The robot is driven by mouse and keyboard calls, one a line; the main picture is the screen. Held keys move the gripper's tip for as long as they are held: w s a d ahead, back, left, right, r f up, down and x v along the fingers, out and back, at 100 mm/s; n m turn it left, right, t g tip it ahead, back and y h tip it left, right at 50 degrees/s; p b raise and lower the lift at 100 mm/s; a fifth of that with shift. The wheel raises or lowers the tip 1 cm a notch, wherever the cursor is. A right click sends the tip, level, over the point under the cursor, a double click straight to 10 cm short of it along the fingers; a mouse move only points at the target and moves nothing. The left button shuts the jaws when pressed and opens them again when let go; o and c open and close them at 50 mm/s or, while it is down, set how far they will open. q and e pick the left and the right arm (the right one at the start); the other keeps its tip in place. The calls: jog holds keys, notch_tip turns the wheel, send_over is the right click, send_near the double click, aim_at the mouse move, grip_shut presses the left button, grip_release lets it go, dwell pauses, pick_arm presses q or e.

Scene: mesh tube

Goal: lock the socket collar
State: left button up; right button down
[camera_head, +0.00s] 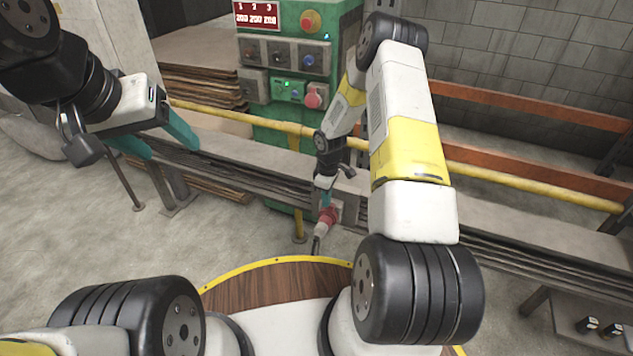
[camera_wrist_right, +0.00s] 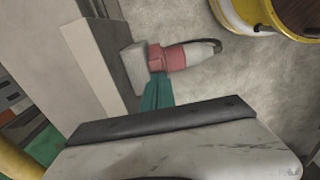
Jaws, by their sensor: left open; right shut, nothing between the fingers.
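A red collar (camera_wrist_right: 156,57) sits where a red and white plug (camera_wrist_right: 186,56) meets a grey socket box (camera_wrist_right: 133,65) in the right wrist view. The plug points into the box, and a dark cable leaves its white end. In the head view, the plug (camera_head: 327,219) is small and low on the machine's front rail. My right gripper (camera_head: 325,197) is shut and empty just above it. Its teal fingertips (camera_wrist_right: 159,78) are at the collar's edge; I cannot tell whether they touch. My left gripper (camera_head: 173,152) is open and empty, away to the left.
A green control cabinet (camera_head: 290,90) with buttons and knobs stands behind the rail. A long grey rail (camera_head: 510,225) and a yellow pipe (camera_head: 530,187) cross the scene. Stacked sheets (camera_head: 200,82) lie at the back left. Concrete floor (camera_head: 90,260) is clear at the left.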

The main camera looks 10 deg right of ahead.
aim_at(334, 206)
jog(key=shift+s+d+t+y, duration=0.35)
jog(key=shift+d+t+y, duration=0.05)
jog(key=shift+d+y, duration=0.2)
jog(key=shift+s+d+t+y, duration=0.35)
jog(key=shift+d+t+y, duration=0.1)
jog(key=shift+y, duration=0.15)
jog(key=shift+s+d+f, duration=0.2)
jog(key=shift+s+d, duration=0.1)
jog(key=shift+d, duration=0.1)
jog(key=shift+a, duration=0.1)
jog(key=shift+w+a+f, duration=0.3)
jog(key=shift+w+a, duration=0.15)
jog(key=shift+a, duration=0.1)
